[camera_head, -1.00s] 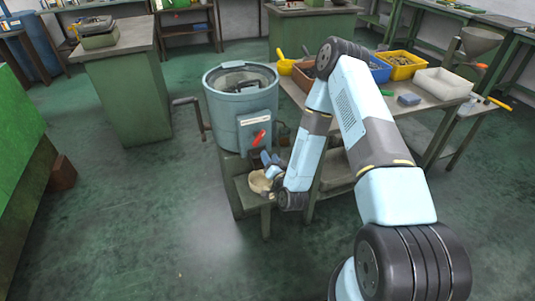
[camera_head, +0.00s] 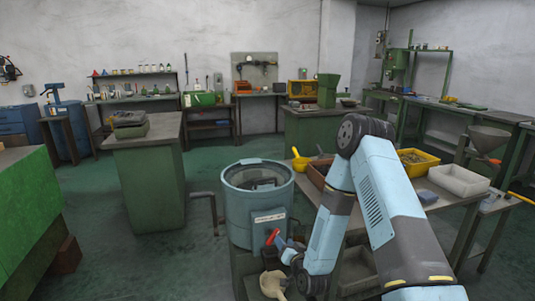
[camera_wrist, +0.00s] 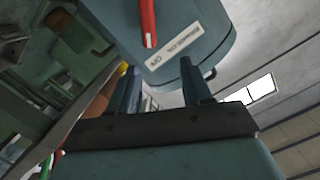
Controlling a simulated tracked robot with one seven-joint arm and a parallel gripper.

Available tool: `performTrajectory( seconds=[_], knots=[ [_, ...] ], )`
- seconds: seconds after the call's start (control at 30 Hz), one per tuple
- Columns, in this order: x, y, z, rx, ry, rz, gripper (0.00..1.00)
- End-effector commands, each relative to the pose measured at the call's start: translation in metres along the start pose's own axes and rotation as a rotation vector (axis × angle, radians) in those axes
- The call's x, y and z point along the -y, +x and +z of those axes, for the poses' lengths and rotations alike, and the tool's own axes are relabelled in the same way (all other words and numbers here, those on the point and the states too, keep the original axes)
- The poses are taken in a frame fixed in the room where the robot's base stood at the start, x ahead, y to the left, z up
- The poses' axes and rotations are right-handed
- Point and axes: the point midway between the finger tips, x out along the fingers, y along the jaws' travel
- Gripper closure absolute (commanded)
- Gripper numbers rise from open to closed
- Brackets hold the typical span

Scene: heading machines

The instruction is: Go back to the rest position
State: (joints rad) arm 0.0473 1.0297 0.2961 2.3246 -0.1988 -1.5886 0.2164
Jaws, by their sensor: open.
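My gripper (camera_head: 282,246) is at the front of a blue-grey drum machine (camera_head: 238,213), close to its red lever (camera_head: 272,236). In the wrist view my gripper (camera_wrist: 160,82) has its two fingers apart, with nothing held between them. The red lever (camera_wrist: 147,22) hangs in front of the machine's white label (camera_wrist: 174,47), beyond the fingertips. I cannot tell whether a finger touches the lever. My arm reaches in from the lower right of the head view.
A beige scoop-like bowl (camera_head: 272,284) sits below the lever. A workbench (camera_head: 445,198) on the right holds a yellow bin (camera_head: 416,163) and a white tray (camera_head: 458,181). A green cabinet (camera_head: 150,190) stands at left. Floor (camera_head: 115,260) is clear left of the machine.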

Motion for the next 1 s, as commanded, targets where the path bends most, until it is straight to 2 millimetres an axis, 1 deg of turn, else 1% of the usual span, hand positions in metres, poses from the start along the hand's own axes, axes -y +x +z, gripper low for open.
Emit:
performTrajectory(
  seconds=[0.03,0.2,0.47,0.57,0.77,1.0],
  knots=[
    [0.003,0.004,-0.013,0.015,-0.024,0.001,0.51],
    [0.011,0.009,-0.047,0.086,-0.094,0.023,0.51],
    [0.021,0.006,-0.101,0.186,-0.193,0.072,0.51],
    [0.024,0.001,-0.122,0.223,-0.226,0.097,0.51],
    [0.032,-0.017,-0.162,0.294,-0.284,0.151,0.51],
    [0.043,-0.048,-0.21,0.372,-0.336,0.221,0.51]
  ],
)
